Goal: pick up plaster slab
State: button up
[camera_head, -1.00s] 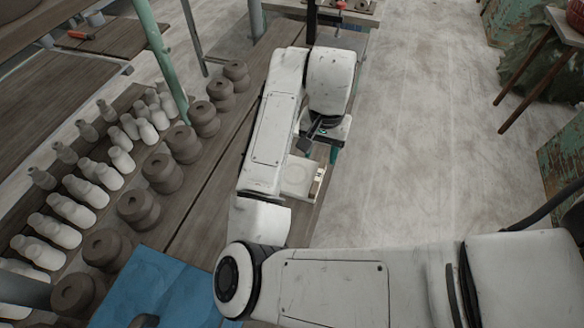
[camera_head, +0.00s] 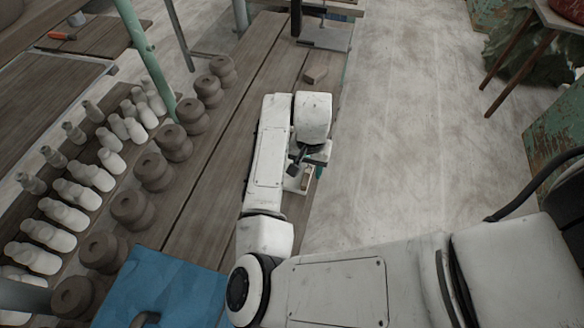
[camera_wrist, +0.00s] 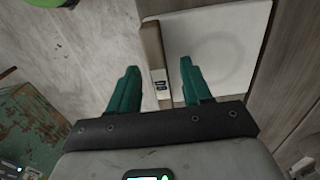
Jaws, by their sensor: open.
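The plaster slab (camera_wrist: 228,45) is a pale square plate with a faint round ring on its face, in the upper right of the wrist view. A tan strip (camera_wrist: 152,50) with a small dark-and-white label runs along its left edge; I cannot tell if it is part of the slab. My gripper (camera_wrist: 159,75) is open, its teal fingers on either side of the strip's labelled end. The right finger overlaps the slab in the picture; contact is unclear. In the head view the slab (camera_head: 292,183) is partly hidden by my arm at the bench edge.
The wooden bench (camera_head: 215,185) carries a row of dark stacked clay pieces (camera_head: 155,172) and several white bottle shapes (camera_head: 72,192). A blue cloth (camera_head: 165,290) lies in front. A small brown block (camera_head: 315,75) sits further back. Open floor (camera_head: 400,130) lies right of the bench.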

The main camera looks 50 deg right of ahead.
jog(key=shift+c, duration=0.4)
grip_shut()
